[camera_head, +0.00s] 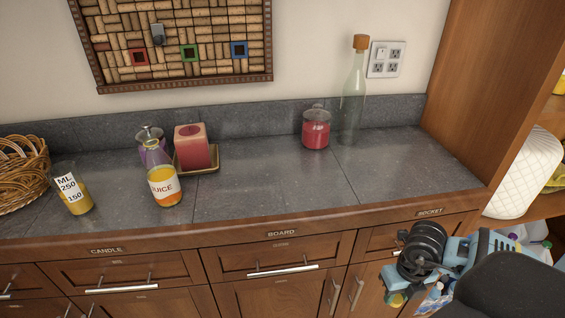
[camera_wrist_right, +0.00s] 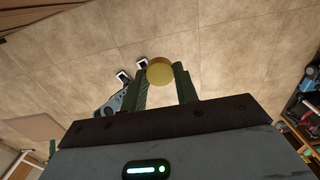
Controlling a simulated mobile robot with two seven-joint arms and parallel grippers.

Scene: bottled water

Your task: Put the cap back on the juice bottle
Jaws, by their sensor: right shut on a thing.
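The juice bottle (camera_head: 165,187) stands upright on the grey counter at the left. It is clear, with a white label and orange juice low inside, and its neck shows no cap. My right gripper (camera_head: 393,287) is low at the right in the head view, in front of the cabinets and well away from the bottle. It is shut on a round yellow cap (camera_head: 397,300). In the right wrist view, the cap (camera_wrist_right: 160,71) sits at the tips of the two green fingers. My left gripper does not show in the head view.
A measuring glass (camera_head: 78,204) stands left of the bottle, with a wicker basket (camera_head: 20,178) beyond. A purple dispenser (camera_head: 150,133) and a red candle (camera_head: 192,150) on a tray are behind it. A red-filled mug (camera_head: 316,130) and tall corked bottle (camera_head: 353,100) stand right. The counter's middle (camera_head: 262,185) is clear.

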